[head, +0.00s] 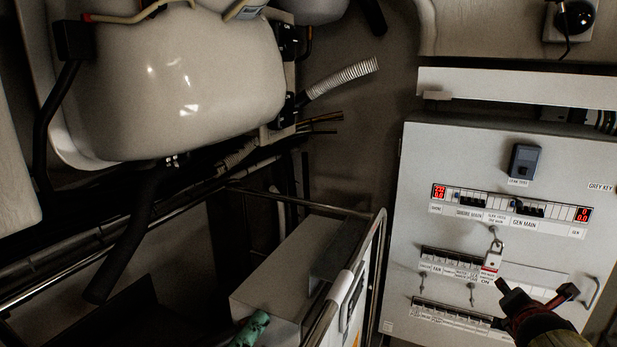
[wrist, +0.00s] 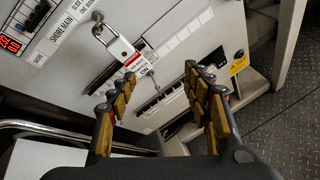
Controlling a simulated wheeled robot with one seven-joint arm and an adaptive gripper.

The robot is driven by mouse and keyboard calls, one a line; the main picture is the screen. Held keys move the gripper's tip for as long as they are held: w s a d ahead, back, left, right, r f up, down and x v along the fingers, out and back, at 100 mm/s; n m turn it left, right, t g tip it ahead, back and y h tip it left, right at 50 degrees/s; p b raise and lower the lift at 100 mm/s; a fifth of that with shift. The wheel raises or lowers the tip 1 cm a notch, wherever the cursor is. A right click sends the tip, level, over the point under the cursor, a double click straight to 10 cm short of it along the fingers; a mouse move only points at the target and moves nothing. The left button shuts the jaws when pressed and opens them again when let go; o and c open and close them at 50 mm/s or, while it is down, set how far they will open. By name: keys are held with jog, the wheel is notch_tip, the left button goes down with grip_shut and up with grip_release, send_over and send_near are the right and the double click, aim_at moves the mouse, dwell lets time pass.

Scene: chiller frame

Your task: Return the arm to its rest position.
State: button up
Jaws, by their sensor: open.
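My gripper (head: 537,291) is at the lower right of the head view, in front of the grey switch panel (head: 430,185). In the wrist view my gripper (wrist: 158,78) has its two padded fingers spread, with nothing between them. A red and white padlock (head: 492,261) hangs on the panel, up and left of my gripper in the head view. In the wrist view the padlock (wrist: 134,61) is just beyond the left fingertip, apart from the fingers as far as I can tell. My gripper hides part of the panel's lower breaker row.
A metal rail frame (head: 300,204) and a grey box (head: 285,265) stand left of the panel. A large pale tank (head: 185,85) with hoses fills the upper left. A ledge (head: 510,85) runs above the panel. Tread-plate floor (wrist: 285,125) shows at the right of the wrist view.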

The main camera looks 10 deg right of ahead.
jog(key=s+a+f+m+g+y+p, duration=0.1)
jog(key=s+a+f+m+g, duration=0.15)
jog(key=s+a+m, duration=0.5)
jog(key=s+a+f+m+g+y, duration=0.1)
jog(key=s+a+f+m+g, duration=0.2)
jog(key=m, duration=0.7)
jog(key=s+a+r+m+y+p, duration=0.1)
jog(key=s+a+r+y, duration=0.1)
jog(key=a, duration=0.5)
jog(key=s+a+r+m+y+p, duration=0.1)
jog(key=s+a+r+m+y, duration=0.1)
jog(key=a, duration=0.6)
jog(key=s+a+r+m+y+p, duration=0.1)
jog(key=s+a, duration=0.3)
jog(key=a, duration=0.4)
jog(key=shift+r+t+y+p, duration=0.4)
jog(key=shift+r+t+p, duration=0.05)
jog(key=shift+r, duration=0.1)
jog(key=shift+c, duration=0.3)
